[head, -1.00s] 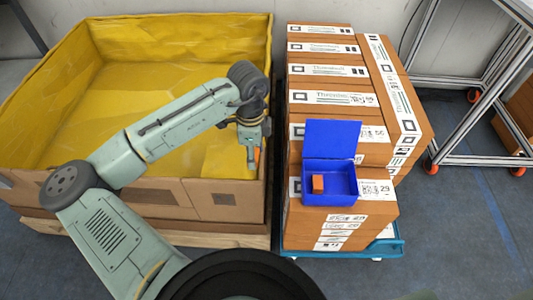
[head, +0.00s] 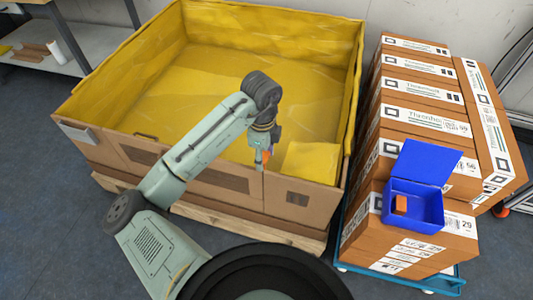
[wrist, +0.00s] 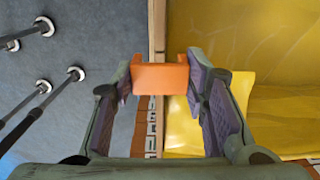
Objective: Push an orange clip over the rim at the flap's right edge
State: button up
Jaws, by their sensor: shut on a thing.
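My gripper (head: 261,161) is shut on an orange clip (wrist: 161,78), with one finger on each side of it. The clip also shows as a small orange patch in the head view (head: 267,154). The gripper points down at the front wall of the large yellow-lined carton (head: 222,181). In the wrist view the clip lies across the line of the rim (wrist: 157,32); I cannot tell whether it touches the rim. The yellow flap (head: 310,162) lies at the carton's front right corner, to the right of my gripper; its yellow sheet also shows in the wrist view (wrist: 200,130).
A blue open bin (head: 428,207) with an orange block (head: 401,204) inside stands on stacked labelled boxes (head: 455,241) at the right. The boxes rest on a blue cart (head: 440,285). A shelf (head: 92,22) stands at the back left. The carton's middle is open.

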notch_tip(320, 180, down, 7)
jog(key=b, duration=0.5)
jog(key=shift+r, duration=0.2)
dwell(0.4)
jog(key=o, duration=0.9)
notch_tip(320, 180, up, 12)
jog(key=shift+d, duration=0.1)
dwell(0.4)
